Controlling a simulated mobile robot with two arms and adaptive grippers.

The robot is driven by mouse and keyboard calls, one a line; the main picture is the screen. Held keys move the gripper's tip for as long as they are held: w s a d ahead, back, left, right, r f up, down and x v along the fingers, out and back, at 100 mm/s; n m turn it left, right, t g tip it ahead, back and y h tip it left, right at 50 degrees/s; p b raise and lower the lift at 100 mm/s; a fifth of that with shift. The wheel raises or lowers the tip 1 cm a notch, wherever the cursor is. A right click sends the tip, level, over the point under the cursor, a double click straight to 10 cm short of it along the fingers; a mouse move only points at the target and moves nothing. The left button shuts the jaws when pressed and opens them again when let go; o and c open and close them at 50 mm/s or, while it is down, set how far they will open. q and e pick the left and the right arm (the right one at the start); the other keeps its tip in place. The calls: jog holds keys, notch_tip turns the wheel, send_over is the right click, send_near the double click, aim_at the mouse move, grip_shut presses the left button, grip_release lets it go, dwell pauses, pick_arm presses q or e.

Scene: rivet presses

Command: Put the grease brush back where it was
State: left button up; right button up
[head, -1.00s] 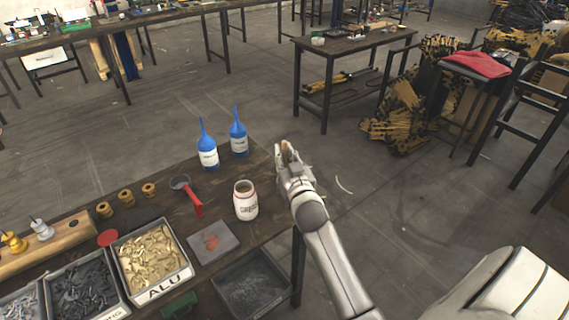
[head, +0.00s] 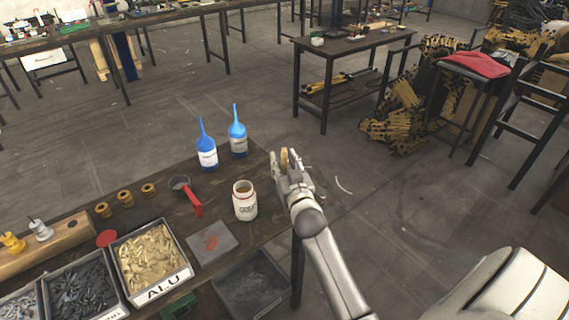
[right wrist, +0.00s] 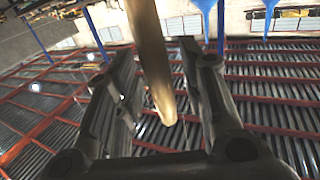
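The grease brush shows as a light wooden handle (right wrist: 152,60) between the fingers of my right gripper (right wrist: 158,55) in the right wrist view. Its rounded end points back toward the palm, and its bristles are out of view. In the head view the right gripper (head: 286,161) is raised beside the table's right edge, with a small brown part of the brush (head: 284,159) at its tips. My left gripper is not in view.
Two blue-topped bottles (head: 238,138) stand behind the jar. A red-handled tool (head: 193,203), a grey pad (head: 225,250), brass bushings (head: 149,190) and the ALU bin (head: 165,284) lie on the dark table (head: 270,226). Open floor lies right of it.

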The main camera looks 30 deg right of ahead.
jog(key=shift+r, duration=0.25)
jog(key=shift+s+a+f, duration=0.1)
jog(key=shift+s+f, duration=0.1)
jog(key=shift+s, duration=0.15)
jog(key=b+v, duration=0.1)
jog(key=v, duration=1)
jog(key=shift+s+r, duration=0.15)
jog(key=shift+r, duration=0.05)
